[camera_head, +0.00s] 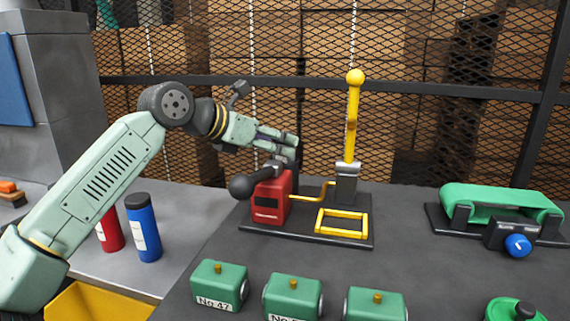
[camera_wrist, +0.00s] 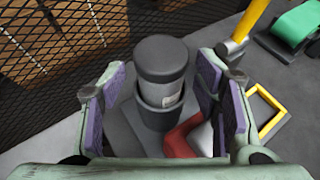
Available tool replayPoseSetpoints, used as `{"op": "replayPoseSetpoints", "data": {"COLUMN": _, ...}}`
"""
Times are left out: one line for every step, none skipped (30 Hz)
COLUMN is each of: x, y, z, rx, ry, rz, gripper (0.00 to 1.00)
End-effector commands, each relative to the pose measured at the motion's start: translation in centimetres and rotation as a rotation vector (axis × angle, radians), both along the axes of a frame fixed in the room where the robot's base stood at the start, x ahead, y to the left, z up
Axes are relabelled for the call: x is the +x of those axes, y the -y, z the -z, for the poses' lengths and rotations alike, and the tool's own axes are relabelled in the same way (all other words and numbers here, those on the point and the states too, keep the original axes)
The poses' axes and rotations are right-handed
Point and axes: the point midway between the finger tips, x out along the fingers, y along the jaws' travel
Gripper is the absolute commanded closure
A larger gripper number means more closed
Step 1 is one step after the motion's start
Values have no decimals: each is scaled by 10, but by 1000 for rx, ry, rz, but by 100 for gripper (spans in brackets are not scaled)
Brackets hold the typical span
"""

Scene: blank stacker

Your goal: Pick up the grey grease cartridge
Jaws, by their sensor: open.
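The grey grease cartridge (camera_wrist: 161,75) has a dark cap and stands upright in a dark round holder (camera_wrist: 158,117) in the wrist view. My gripper (camera_wrist: 165,92) is open, with its purple finger pads on the left and right of the cartridge. Gaps show on both sides, so it is not gripped. In the head view, my gripper (camera_head: 290,145) is just above and behind the red block (camera_head: 271,198) of the bench device. The cartridge is mostly hidden there.
A yellow upright lever (camera_head: 352,120) and yellow frame (camera_head: 342,222) stand right of the red block. Red (camera_head: 111,232) and blue (camera_head: 143,230) cartridges stand at left. Green blocks (camera_head: 292,296) line the front, and a green conveyor (camera_head: 498,203) is at right. Mesh fencing stands behind.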

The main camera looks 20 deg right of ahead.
Motion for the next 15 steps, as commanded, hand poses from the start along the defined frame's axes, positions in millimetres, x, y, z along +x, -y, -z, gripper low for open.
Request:
{"op": "replayPoseSetpoints", "data": {"x": 2, "y": 6, "z": 2, "rx": -1, "ry": 0, "rz": 2, "gripper": 43}}
{"op": "replayPoseSetpoints", "data": {"x": 3, "y": 8, "z": 3, "rx": -2, "ry": 0, "rz": 2, "gripper": 43}}
{"op": "replayPoseSetpoints", "data": {"x": 4, "y": 11, "z": 4, "rx": -2, "ry": 0, "rz": 1, "gripper": 43}}
{"op": "replayPoseSetpoints", "data": {"x": 5, "y": 12, "z": 5, "rx": -2, "ry": 0, "rz": 1, "gripper": 43}}
{"op": "replayPoseSetpoints", "data": {"x": 5, "y": 14, "z": 6, "rx": -1, "ry": 0, "rz": 1, "gripper": 43}}
{"op": "replayPoseSetpoints", "data": {"x": 6, "y": 16, "z": 6, "rx": -1, "ry": 0, "rz": 1, "gripper": 43}}
{"op": "replayPoseSetpoints", "data": {"x": 7, "y": 19, "z": 7, "rx": -1, "ry": 0, "rz": 2, "gripper": 43}}
{"op": "replayPoseSetpoints", "data": {"x": 8, "y": 22, "z": 8, "rx": -3, "ry": -1, "rz": 1, "gripper": 43}}
{"op": "replayPoseSetpoints", "data": {"x": 10, "y": 27, "z": 9, "rx": -3, "ry": -1, "rz": 2, "gripper": 43}}
{"op": "replayPoseSetpoints", "data": {"x": 11, "y": 32, "z": 11, "rx": -3, "ry": -1, "rz": 2, "gripper": 43}}
{"op": "replayPoseSetpoints", "data": {"x": 13, "y": 36, "z": 12, "rx": -2, "ry": -2, "rz": 2, "gripper": 43}}
{"op": "replayPoseSetpoints", "data": {"x": 15, "y": 41, "z": 15, "rx": -3, "ry": -2, "rz": 2, "gripper": 43}}
{"op": "replayPoseSetpoints", "data": {"x": 17, "y": 45, "z": 17, "rx": -4, "ry": -2, "rz": 2, "gripper": 43}}
{"op": "replayPoseSetpoints", "data": {"x": 18, "y": 49, "z": 19, "rx": -3, "ry": -1, "rz": 2, "gripper": 43}}
{"op": "replayPoseSetpoints", "data": {"x": 20, "y": 52, "z": 22, "rx": -3, "ry": -1, "rz": 1, "gripper": 43}}
